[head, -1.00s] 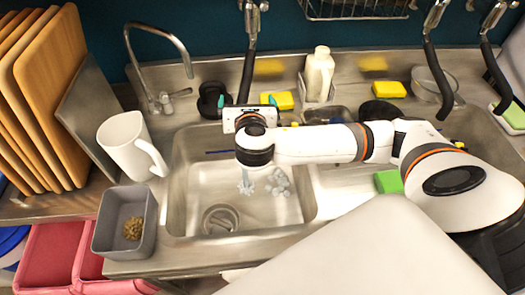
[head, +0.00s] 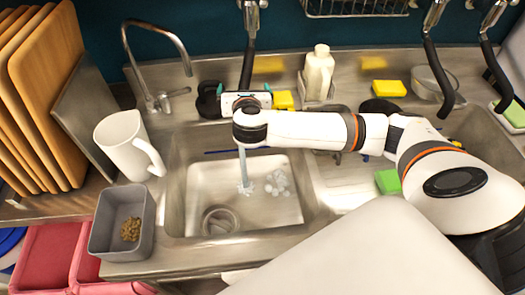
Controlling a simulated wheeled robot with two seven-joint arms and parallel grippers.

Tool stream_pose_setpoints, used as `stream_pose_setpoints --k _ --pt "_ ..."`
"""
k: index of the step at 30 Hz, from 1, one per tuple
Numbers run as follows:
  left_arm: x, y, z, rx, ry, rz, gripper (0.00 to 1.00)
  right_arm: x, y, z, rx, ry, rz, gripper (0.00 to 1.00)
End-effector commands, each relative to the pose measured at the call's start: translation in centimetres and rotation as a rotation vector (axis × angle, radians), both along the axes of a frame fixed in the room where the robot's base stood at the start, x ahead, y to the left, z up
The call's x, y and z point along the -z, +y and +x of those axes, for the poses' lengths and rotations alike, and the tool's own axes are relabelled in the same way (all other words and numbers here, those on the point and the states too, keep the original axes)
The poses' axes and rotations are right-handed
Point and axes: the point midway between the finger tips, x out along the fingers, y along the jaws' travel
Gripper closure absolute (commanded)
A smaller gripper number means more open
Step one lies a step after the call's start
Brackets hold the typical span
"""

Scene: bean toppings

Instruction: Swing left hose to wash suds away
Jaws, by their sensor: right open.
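The left hose (head: 248,70) is black and hangs from the back wall above the left sink basin (head: 180,205). My right arm comes in from the right, and its gripper (head: 244,92) is open at the hose's lower part, its teal-tipped fingers to either side. The gripper hides the hose's end; I cannot tell whether it touches the hose. A pale water stream (head: 243,166) falls from below the gripper into the basin. White suds (head: 280,182) lie on the basin floor right of where the stream lands. My left gripper is not in view.
A white pitcher (head: 130,146) and a grey bin (head: 148,225) with brown beans (head: 131,229) stand left of the basin. A tall faucet (head: 153,95) is at the back left. A soap bottle (head: 318,75) and yellow sponges (head: 388,88) sit behind my arm.

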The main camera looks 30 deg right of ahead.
Motion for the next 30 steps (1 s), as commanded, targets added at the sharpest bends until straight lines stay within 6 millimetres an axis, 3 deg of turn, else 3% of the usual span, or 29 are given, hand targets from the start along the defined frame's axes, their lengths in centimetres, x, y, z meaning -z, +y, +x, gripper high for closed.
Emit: stream_pose_setpoints --k 30 --pt "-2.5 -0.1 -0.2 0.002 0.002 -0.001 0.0 -0.1 -6.1 -3.4 0.001 0.001 -0.001 0.0"
